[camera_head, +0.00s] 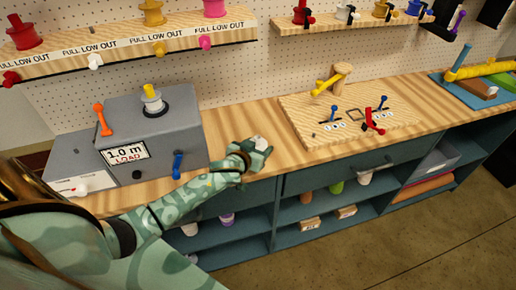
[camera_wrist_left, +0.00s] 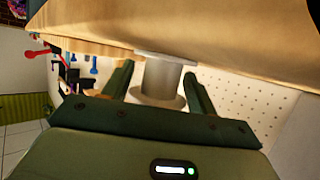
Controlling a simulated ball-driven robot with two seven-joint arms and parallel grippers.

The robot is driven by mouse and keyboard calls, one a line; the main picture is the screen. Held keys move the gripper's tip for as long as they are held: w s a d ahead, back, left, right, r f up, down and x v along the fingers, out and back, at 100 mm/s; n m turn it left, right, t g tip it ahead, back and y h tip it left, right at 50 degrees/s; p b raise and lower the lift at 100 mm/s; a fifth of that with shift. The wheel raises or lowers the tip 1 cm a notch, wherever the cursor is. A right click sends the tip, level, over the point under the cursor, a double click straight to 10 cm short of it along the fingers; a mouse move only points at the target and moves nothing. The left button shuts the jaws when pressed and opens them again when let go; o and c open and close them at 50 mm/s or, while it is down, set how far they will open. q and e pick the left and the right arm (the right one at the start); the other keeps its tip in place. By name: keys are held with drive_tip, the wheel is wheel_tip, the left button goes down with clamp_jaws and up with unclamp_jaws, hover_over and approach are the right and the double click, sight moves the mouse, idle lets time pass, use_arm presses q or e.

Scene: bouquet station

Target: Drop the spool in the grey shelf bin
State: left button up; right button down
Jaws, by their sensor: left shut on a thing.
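My left gripper (camera_head: 254,151) is at the front edge of the wooden bench, right of the grey machine. It is shut on a pale spool (camera_head: 261,143), which mostly hides behind the fingers in the head view. In the left wrist view the spool (camera_wrist_left: 163,76) sits between the two dark fingers, its flange near the palm and its far end close to a wooden surface. The grey shelf bin (camera_head: 437,161) stands on the shelf under the bench, at the right. Its inside is only partly visible. My right gripper is not in view.
The grey machine (camera_head: 180,125) with levers stands at the left of the bench. A wooden board (camera_head: 350,118) with small levers lies right of my gripper. The lower shelves (camera_head: 330,205) hold cups and small boxes.

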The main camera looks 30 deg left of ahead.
use_arm(q)
drive_tip(key=shift+f, duration=0.1)
drive_tip(key=o, duration=1.1)
